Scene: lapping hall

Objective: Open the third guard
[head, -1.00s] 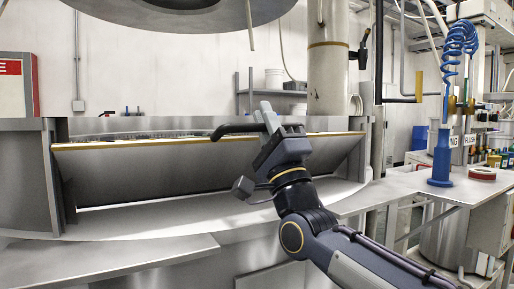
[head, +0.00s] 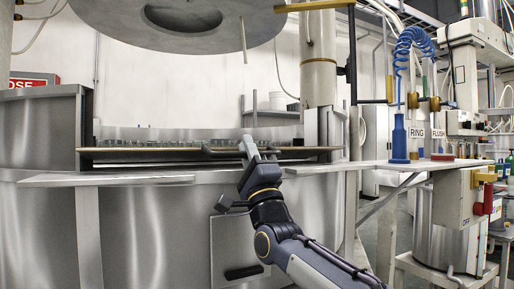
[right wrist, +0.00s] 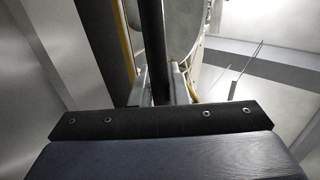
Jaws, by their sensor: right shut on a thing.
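The guard (head: 130,157) is a wide metal panel with a yellow edge, set in the front opening of the steel machine. In the head view it shows nearly edge-on as a thin, roughly level strip, so its exact tilt is hard to tell. A black bar handle (head: 218,152) runs along its edge. My right gripper (head: 250,150) is shut on this handle near its middle. In the right wrist view the handle (right wrist: 153,45) passes between the fingers (right wrist: 172,88), beside the guard's yellow edge (right wrist: 123,42). My left gripper is out of view.
A large round grey plate (head: 150,22) hangs above the machine. A steel ledge (head: 110,180) juts out at the left front. A control box (head: 452,198) has a red knob.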

